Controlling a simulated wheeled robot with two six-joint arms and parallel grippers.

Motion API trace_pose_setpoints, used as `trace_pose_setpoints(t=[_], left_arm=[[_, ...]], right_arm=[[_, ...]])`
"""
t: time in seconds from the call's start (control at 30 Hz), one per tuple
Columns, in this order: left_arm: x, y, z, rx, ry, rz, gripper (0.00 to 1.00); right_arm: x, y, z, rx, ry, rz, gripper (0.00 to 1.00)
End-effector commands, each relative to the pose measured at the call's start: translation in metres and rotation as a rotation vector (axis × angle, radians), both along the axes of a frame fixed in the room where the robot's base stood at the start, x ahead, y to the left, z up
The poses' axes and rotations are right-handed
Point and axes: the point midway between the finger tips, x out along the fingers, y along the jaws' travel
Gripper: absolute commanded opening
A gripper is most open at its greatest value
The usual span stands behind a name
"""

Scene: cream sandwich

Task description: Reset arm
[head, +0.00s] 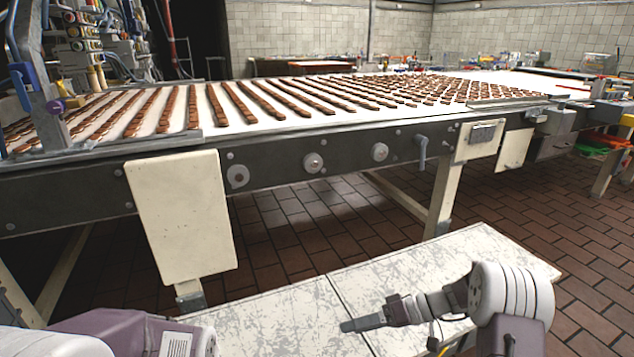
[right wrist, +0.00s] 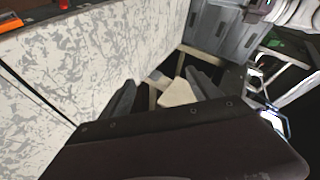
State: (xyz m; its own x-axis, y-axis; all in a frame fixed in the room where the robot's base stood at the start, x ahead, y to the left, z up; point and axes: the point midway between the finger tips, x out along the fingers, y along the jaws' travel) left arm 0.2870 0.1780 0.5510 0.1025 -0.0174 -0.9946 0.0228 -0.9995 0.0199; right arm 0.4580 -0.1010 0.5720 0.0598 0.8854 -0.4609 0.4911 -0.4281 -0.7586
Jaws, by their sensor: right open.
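My right gripper (head: 346,326) reaches in from the right in the head view, low over the worn white table, with its fingers pointing left. In the right wrist view its two dark fingers (right wrist: 160,92) stand apart with nothing seen between them. My left arm (head: 130,334) shows at the lower left of the head view. Its gripper is outside the picture.
A worn white table (head: 410,272) stands in front. Beyond it a conveyor (head: 340,121) carries rows of brown bars, with a cream panel (head: 182,214) hanging from its front. Brick floor (head: 560,250) lies open to the right.

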Motion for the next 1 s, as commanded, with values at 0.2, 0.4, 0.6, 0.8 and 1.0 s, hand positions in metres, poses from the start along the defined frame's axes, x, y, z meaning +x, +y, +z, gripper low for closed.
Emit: trace_pose_setpoints(t=[0.2, 0.4, 0.6, 0.8, 1.0], left_arm=[[0.0, 0.0, 0.0, 0.0, 0.0, 0.0, 0.36], [0.0, 0.0, 0.0, 0.0, 0.0, 0.0, 0.36], [0.0, 0.0, 0.0, 0.0, 0.0, 0.0, 0.36], [0.0, 0.0, 0.034, 0.0, 0.002, 0.0, 0.36], [0.0, 0.0, 0.104, 0.0, -0.001, 0.0, 0.36]], right_arm=[[-0.102, 0.031, 0.024, -0.43, 0.101, 0.156, 0.72], [-0.165, -0.008, 0.013, -0.786, 0.129, 0.064, 0.72], [-0.194, -0.066, -0.019, -1.016, 0.205, -0.203, 0.72], [-0.171, -0.077, 0.013, -1.004, 0.255, -0.502, 0.72], [-0.171, -0.077, 0.083, -1.004, 0.255, -0.5, 0.72]])
